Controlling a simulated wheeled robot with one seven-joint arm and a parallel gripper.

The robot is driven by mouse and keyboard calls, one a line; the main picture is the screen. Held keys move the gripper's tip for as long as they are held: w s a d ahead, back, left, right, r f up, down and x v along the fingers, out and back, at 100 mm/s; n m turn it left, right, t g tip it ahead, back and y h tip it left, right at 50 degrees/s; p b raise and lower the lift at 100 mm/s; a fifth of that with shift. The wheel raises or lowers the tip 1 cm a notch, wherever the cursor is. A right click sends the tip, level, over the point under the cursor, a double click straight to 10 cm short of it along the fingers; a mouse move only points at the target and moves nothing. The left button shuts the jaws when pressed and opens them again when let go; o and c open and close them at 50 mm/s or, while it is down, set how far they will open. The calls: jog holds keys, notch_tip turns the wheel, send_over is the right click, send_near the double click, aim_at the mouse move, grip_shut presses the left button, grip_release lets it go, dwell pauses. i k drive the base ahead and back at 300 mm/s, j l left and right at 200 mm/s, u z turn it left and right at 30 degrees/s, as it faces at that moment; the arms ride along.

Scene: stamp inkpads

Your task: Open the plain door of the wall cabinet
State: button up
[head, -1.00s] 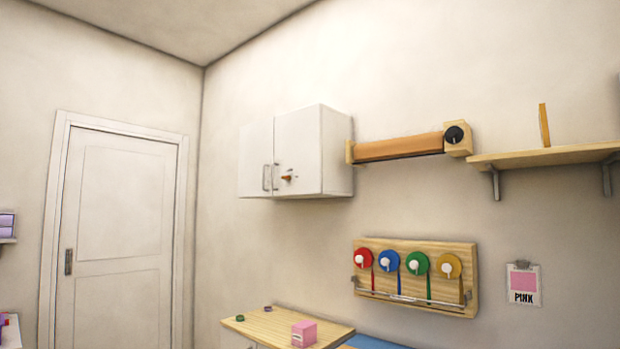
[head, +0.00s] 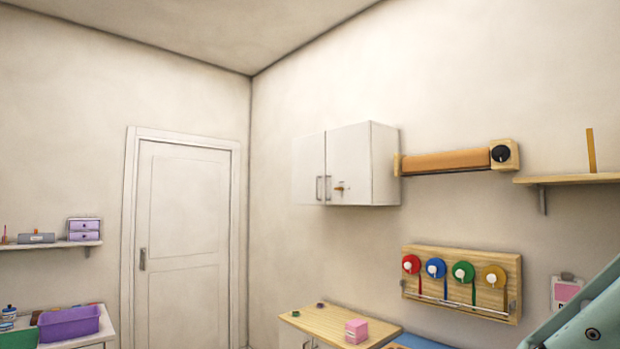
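The white wall cabinet (head: 372,163) hangs on the wall right of the room's corner, above a wooden-topped counter. It has two door leaves side by side, both looking closed, each with a grey bar handle near the middle seam. The left leaf (head: 307,168) is plain. The right leaf (head: 348,157) carries a small brown-orange fitting beside its handle. My gripper is not in view; only a pale teal part of my arm shows at the lower right, well away from the cabinet.
A wooden roll holder (head: 445,162) is mounted just right of the cabinet. A ribbon rack (head: 510,275) hangs lower right. A closed room door (head: 183,240) stands left. The air before the cabinet looks clear.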

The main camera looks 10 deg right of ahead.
aim_at(309, 152)
jog(key=i+j, duration=0.15)
jog(key=i, duration=0.45)
jog(key=i+j+u, duration=0.15)
jog(key=i, duration=0.4)
